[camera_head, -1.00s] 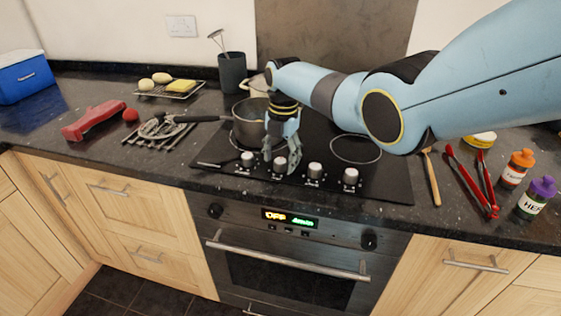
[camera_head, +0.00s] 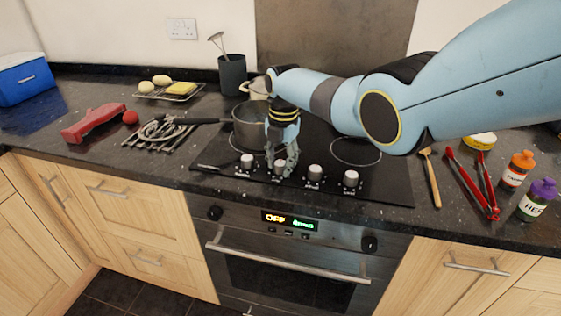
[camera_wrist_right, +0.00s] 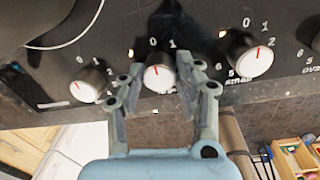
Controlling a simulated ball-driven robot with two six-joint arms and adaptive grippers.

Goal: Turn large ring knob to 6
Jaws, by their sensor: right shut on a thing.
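The cooktop (camera_head: 225,163) has a row of several silver knobs along its front edge. My right gripper (camera_head: 281,170) reaches down to the second knob from the left (camera_head: 279,171). In the right wrist view, my right gripper (camera_wrist_right: 158,88) has one finger on each side of that knob (camera_wrist_right: 158,76) and is shut on it. The knob's red pointer mark shows on its face, with the printed 0 and 1 just above. Part of its dial is hidden by the fingers. My left gripper is not in view.
A pot (camera_head: 248,133) stands on a burner behind the gripper. The other knobs (camera_head: 247,161) are close on both sides. Red tongs (camera_head: 470,182), a wooden utensil (camera_head: 431,180) and bottles (camera_head: 537,200) lie or stand at right. The oven (camera_head: 288,262) is below.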

